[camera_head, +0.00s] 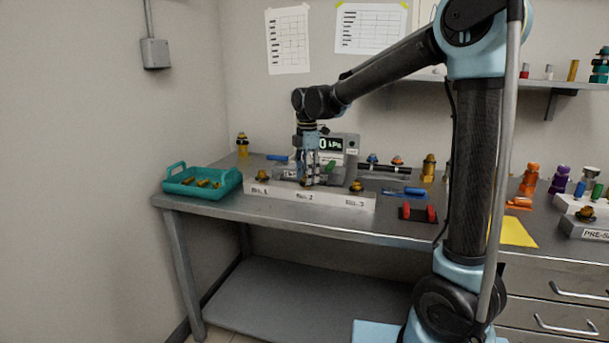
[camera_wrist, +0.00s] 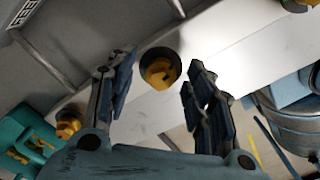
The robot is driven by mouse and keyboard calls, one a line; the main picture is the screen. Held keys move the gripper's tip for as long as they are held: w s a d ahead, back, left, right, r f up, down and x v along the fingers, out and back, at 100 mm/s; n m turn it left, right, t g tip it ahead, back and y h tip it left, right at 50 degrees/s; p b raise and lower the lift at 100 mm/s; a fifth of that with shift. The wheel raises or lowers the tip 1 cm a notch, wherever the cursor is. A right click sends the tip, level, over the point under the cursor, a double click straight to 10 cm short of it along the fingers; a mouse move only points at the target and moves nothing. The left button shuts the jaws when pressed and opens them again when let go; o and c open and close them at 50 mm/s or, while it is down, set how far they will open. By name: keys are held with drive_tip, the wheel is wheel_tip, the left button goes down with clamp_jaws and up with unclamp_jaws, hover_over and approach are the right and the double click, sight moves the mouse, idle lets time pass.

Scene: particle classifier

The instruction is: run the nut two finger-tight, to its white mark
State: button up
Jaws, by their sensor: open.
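A long white block (camera_head: 285,195) carries three labelled stations. Yellow nuts show at its left end (camera_head: 262,175) and right end (camera_head: 357,186) in the head view. My gripper (camera_head: 308,180) is over the middle station and hides nut two there. In the wrist view, nut two (camera_wrist: 160,72) sits in a dark round ring on the white block (camera_wrist: 225,45). My gripper (camera_wrist: 162,66) is open, its blue-grey fingers on either side of the nut in the picture, with no contact visible. I cannot make out a white mark.
A teal tray (camera_head: 180,188) with yellow parts stands left of the block. A gauge box reading in kPa (camera_head: 338,148) stands behind it. A red-and-black item (camera_head: 418,214) and a blue tool (camera_head: 405,192) lie to the right. The bench front edge is close.

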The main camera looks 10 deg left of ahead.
drive_tip(key=c, duration=1.1)
drive_tip(key=shift+o, duration=0.5)
drive_tip(key=shift+w+a, duration=0.15)
drive_tip(key=shift+a, duration=0.05)
drive_tip(key=shift+r, duration=0.1)
drive_tip(key=shift+c, duration=0.4)
drive_tip(key=m, duration=0.4)
drive_tip(key=shift+d+m, duration=0.15)
drive_tip(key=shift+m, duration=0.25)
drive_tip(key=m, duration=0.5)
drive_tip(key=shift+m, duration=0.3)
drive_tip(key=m, duration=1)
drive_tip(key=shift+d, duration=0.1)
